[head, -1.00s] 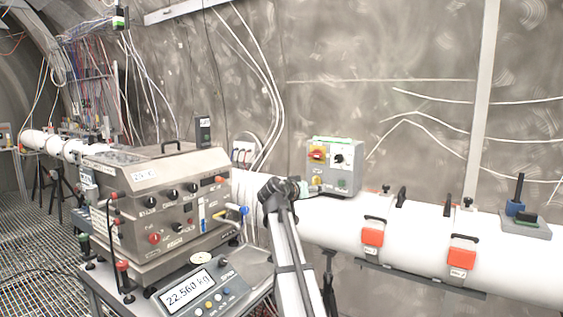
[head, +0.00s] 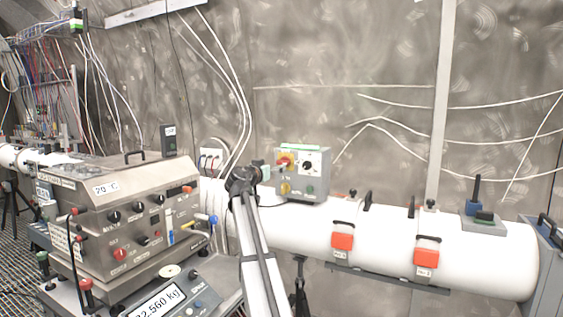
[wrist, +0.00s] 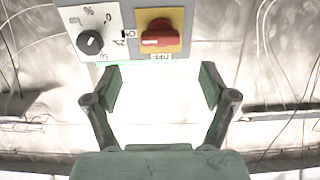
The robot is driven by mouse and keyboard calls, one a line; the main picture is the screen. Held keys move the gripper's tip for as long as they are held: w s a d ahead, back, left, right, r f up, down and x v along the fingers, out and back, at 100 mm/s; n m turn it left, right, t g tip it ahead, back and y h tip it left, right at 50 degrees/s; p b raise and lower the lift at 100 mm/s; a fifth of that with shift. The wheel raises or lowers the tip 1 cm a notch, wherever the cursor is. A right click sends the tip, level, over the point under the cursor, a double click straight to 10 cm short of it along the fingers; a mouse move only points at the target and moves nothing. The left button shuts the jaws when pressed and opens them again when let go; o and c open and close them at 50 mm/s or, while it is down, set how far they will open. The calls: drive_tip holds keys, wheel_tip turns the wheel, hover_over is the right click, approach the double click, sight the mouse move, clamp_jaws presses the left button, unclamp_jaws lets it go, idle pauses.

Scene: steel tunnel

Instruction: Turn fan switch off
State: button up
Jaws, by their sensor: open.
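A grey switch box (head: 311,187) stands on the white pipe in the head view. Its fan switch (head: 286,161) is a red rotary handle on a yellow plate. The wrist view is upside down and shows the switch (wrist: 161,38) close up, with ON and OFF labels beside it and its red handle lying across the picture. My gripper (wrist: 162,72) is open and empty, its two fingers spread on either side below the switch in that picture, apart from it. In the head view my gripper (head: 264,172) is just left of the box.
A black dial (wrist: 90,42) on a white plate sits beside the switch. A yellow knob (head: 285,188) is lower on the box. A steel control unit (head: 130,215) and a scale (head: 165,300) stand left. Orange-latched clamps (head: 342,241) sit on the pipe to the right.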

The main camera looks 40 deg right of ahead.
sight(282, 162)
drive_tip(key=p+x, duration=0.1)
drive_tip(key=x, duration=0.7)
drive_tip(key=shift+w+d, duration=0.1)
drive_tip(key=shift+c, duration=0.3)
drive_tip(key=c, duration=1.1)
